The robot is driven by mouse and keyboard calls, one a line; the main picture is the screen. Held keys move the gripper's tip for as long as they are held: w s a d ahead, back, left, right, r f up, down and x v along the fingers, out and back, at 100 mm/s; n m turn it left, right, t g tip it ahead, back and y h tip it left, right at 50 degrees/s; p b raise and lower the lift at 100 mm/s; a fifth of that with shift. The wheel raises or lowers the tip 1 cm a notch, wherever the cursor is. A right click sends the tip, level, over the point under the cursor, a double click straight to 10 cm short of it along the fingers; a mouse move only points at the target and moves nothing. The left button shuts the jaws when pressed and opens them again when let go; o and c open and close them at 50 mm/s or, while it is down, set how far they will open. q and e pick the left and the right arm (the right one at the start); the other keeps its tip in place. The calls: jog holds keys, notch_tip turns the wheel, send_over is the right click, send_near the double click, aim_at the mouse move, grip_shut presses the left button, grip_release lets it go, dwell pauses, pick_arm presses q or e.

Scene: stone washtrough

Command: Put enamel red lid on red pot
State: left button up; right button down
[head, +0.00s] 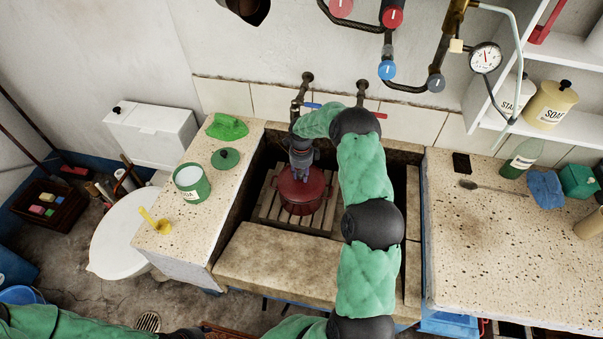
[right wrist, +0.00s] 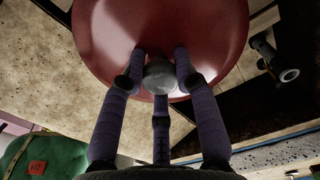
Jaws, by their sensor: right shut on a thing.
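The red enamel lid (head: 301,184) is in the stone washtrough in the head view. It shows large in the right wrist view (right wrist: 160,35), with a grey round knob (right wrist: 160,75). My right gripper (head: 300,162) points down into the trough, its purple-grey fingers shut around that knob. The red pot (head: 301,208) stands on the slatted wooden rack (head: 268,209), directly below the lid and mostly hidden by it. I cannot tell whether the lid touches the pot's rim. My left arm crosses the bottom left of the head view; its gripper is out of sight.
A tap (head: 298,98) rises behind the trough. The right counter (head: 490,250) has a spoon and bottle, with clear room in front.

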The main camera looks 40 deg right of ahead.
jog(key=shift+f+b, duration=0.55)
jog(key=shift+r, duration=0.1)
dwell(0.9)
jog(key=shift+f+b, duration=0.2)
jog(key=shift+b, duration=0.25)
dwell(0.4)
dwell(0.4)
jog(key=shift+c, duration=1.8)
grip_release()
jog(key=shift+r, duration=0.1)
jog(key=shift+r+p, duration=1.6)
jog(key=shift+r, duration=1.8)
